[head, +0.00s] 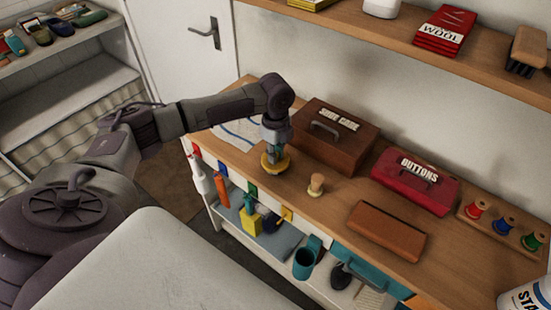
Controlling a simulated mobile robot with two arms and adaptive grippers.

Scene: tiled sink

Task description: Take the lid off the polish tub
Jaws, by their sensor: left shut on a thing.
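The polish tub (268,170) is a small, low, round yellow-orange thing on the wooden worktop, near its front edge and left of the brush. My left gripper (273,153) reaches down over it from above, with its fingers shut on the lid at the top. The fingers hide part of the lid, and I cannot tell whether a gap separates lid and tub. My right gripper is not in view.
A brown box (335,150) stands close behind the tub. A small brush (316,185), a red buttons box (415,178), a brown case (386,231) and thread spools (505,228) are farther right. A cloth (240,131) lies left. Bare worktop (345,190) shows between them.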

